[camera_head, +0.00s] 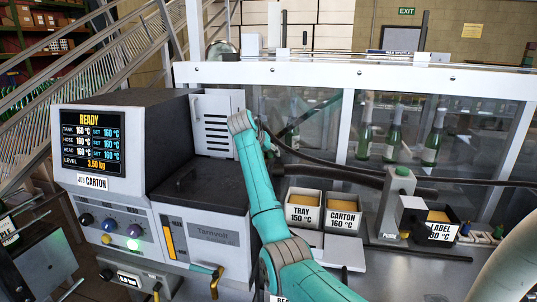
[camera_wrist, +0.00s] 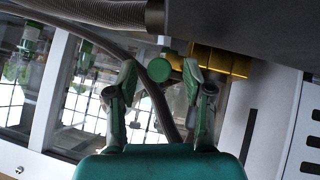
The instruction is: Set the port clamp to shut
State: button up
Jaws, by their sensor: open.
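In the wrist view my gripper (camera_wrist: 160,76) is open, its two fingers apart. A green round knob-like end (camera_wrist: 159,70) shows between the fingertips, with brass-coloured fittings (camera_wrist: 222,62) just beyond the right finger, under a dark housing. This may be the port clamp, but I cannot tell for sure, nor its setting. I cannot tell whether the fingers touch the knob.
A corrugated hose (camera_wrist: 105,12) and a thinner dark hose run close to my fingers. In the head view, TRAY (camera_head: 302,214) and CARTON (camera_head: 342,222) bins stand right of my arm. A purge station (camera_head: 390,215) stands farther right. Green bottles (camera_head: 393,135) stand behind glass.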

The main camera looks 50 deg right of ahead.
grip_shut()
jog(key=shift+w+a+r, duration=0.1)
jog(key=shift+w+a, duration=0.2)
jog(key=shift+w, duration=0.45)
jog(key=shift+w+a+f, duration=0.1)
jog(key=shift+w+a, duration=0.25)
jog(key=shift+w, duration=0.4)
jog(key=shift+w+a+r, duration=0.1)
jog(key=shift+w+a, duration=0.2)
jog(key=shift+w, duration=0.45)
grip_release()
jog(key=shift+w, duration=0.15)
jog(key=v, duration=1.2)
